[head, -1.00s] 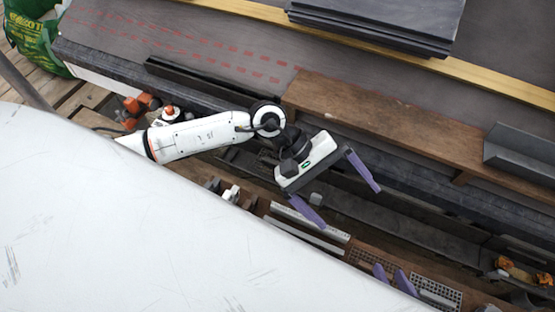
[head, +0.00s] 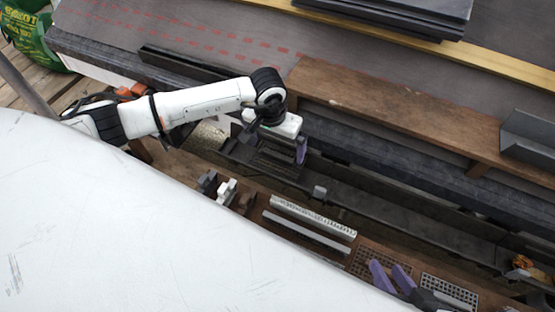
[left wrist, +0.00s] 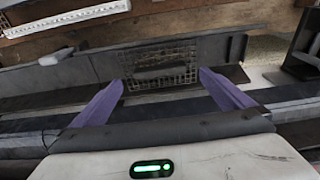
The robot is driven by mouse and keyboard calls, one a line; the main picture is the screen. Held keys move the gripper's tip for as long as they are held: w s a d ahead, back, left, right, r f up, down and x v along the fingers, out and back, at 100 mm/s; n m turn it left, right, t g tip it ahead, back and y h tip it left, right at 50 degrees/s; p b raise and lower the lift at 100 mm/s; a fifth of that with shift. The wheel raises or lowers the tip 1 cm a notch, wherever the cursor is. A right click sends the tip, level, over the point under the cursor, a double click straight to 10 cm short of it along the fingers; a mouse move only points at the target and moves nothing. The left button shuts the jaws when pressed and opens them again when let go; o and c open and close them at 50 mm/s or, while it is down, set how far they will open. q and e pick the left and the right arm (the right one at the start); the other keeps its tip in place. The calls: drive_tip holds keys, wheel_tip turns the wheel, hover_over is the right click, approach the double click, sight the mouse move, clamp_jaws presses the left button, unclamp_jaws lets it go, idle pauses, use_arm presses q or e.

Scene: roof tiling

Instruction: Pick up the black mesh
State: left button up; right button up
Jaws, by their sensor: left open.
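The black mesh (left wrist: 184,58) is a dark rectangular grid with a dark block at its middle, seen ahead between my fingertips in the left wrist view. In the head view a dark grid, the mesh (head: 276,160), lies in the trough just below my left gripper (head: 280,150). My left gripper is open and empty; both purple fingers show in the left wrist view (left wrist: 160,80), apart from the mesh. In the head view one finger is mostly hidden. My right gripper (head: 391,272) shows at the bottom, its two purple fingers apart with nothing visible between them.
Light metal strips (head: 312,216) and a brown grid (head: 367,263) lie right of and below the mesh. A brown plank (head: 400,105) and dark rails run behind. Stacked dark slabs (head: 400,15) are at the top. A large white surface (head: 120,230) fills the lower left.

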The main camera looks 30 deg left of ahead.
sight(277, 155)
use_arm(q)
drive_tip(key=f, duration=0.3)
drive_tip(key=shift+w+f+b, duration=0.3)
drive_tip(key=shift+b, duration=0.1)
use_arm(e)
drive_tip(key=shift+a+f, duration=0.4)
use_arm(q)
drive_tip(key=shift+c, duration=0.3)
drive_tip(key=c, duration=1.1)
drive_tip(key=shift+o, duration=0.2)
drive_tip(key=shift+r, duration=0.15)
drive_tip(key=shift+r, duration=0.35)
wheel_tip(277, 155, up, 9)
drive_tip(key=p, duration=0.3)
use_arm(e)
drive_tip(key=shift+s+d+r+t, duration=0.15)
drive_tip(key=shift+d+r+t, duration=0.25)
drive_tip(key=shift+d+r, duration=0.45)
